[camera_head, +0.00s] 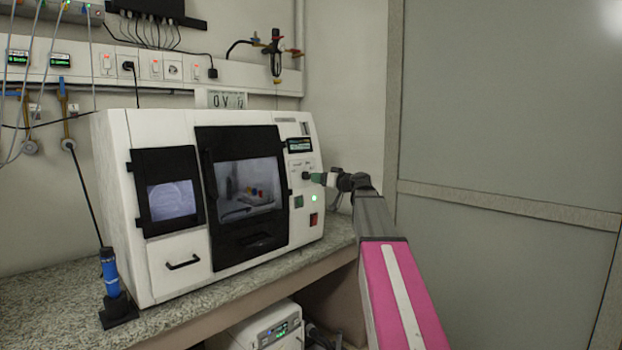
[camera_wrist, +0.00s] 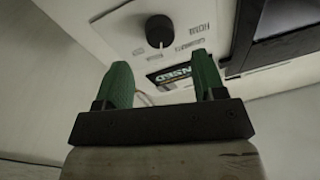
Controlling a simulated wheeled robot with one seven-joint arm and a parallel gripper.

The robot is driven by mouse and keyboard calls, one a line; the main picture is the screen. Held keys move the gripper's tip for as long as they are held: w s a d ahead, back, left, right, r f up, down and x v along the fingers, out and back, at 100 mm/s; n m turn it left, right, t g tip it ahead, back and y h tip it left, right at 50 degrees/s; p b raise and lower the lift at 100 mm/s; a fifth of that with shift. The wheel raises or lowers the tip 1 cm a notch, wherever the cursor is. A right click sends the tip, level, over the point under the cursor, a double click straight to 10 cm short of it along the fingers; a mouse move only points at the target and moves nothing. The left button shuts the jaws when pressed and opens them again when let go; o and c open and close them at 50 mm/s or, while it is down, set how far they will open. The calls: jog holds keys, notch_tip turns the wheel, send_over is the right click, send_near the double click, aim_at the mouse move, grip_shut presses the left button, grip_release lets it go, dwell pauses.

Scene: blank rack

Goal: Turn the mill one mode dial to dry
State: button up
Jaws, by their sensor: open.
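The mill (camera_head: 165,240) is a white benchtop machine with two dark windows, standing on a granite counter. Its mode dial is a black round knob, seen large in the wrist view (camera_wrist: 159,30) on the white front panel, with small printed labels around it that I cannot read. In the head view the dial (camera_head: 306,176) is small, at the panel's right side, beside my gripper (camera_head: 318,178). In the wrist view my gripper (camera_wrist: 164,80) has two green fingers spread apart, with nothing between them. The dial appears beyond the fingertips, apart from them. The dial's setting cannot be told.
A small display (camera_head: 299,144) sits above the dial; a green lit button (camera_head: 314,198) and a red switch (camera_head: 314,219) sit below it. A blue tool (camera_head: 110,275) stands at the counter's left. A grey wall panel (camera_head: 510,100) is at right.

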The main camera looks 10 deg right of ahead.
aim_at(309, 176)
jog(key=shift+x, duration=2.8)
jog(key=c, duration=0.9)
